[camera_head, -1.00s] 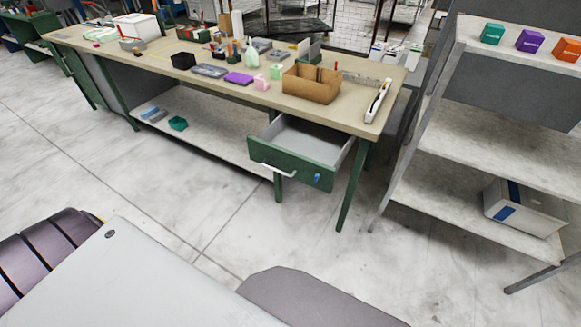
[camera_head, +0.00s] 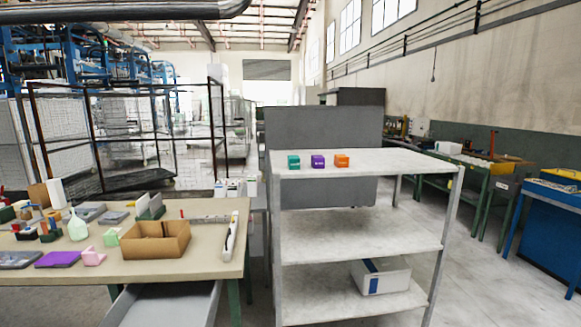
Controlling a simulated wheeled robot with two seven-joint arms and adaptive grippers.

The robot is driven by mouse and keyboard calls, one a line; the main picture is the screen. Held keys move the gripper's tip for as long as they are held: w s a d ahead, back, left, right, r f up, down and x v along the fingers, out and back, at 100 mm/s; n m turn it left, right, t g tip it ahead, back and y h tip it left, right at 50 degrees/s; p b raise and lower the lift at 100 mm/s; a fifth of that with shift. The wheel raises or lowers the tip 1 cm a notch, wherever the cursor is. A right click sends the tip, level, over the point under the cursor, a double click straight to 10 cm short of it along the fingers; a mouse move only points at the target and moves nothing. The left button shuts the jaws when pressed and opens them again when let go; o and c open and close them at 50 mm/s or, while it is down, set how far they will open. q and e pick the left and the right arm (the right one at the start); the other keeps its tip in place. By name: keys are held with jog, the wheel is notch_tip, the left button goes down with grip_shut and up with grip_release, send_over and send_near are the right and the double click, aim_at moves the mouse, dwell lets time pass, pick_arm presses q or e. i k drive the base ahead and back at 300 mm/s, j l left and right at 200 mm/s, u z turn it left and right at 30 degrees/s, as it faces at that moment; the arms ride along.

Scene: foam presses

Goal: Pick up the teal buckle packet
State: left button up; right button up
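A teal packet (camera_head: 293,162) stands at the left of a row of three small packets on the top board of a grey shelf unit (camera_head: 400,163). A purple packet (camera_head: 318,161) and an orange packet (camera_head: 342,160) stand to its right. The teal packet is small and boxy, with light printing too small to read. Neither of my grippers shows in this view, so nothing of mine is seen near the packets.
A workbench (camera_head: 208,262) stands left of the shelf unit, with a cardboard box (camera_head: 155,240) and several tools on it. Its drawer (camera_head: 165,305) is pulled out. A white box (camera_head: 381,275) lies on the bottom shelf. The right part of the top board is clear.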

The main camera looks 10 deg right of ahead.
aim_at(293, 162)
jog(key=i+l+u, duration=0.1)
jog(key=i+l, duration=0.2)
jog(key=i+l+u, duration=0.1)
jog(key=i+l, duration=0.2)
jog(key=l, duration=0.15)
jog(key=i+l+u, duration=0.1)
jog(key=i+l, duration=0.15)
jog(key=i+l+u, duration=0.1)
jog(key=i+l, duration=0.15)
jog(key=l, duration=0.3)
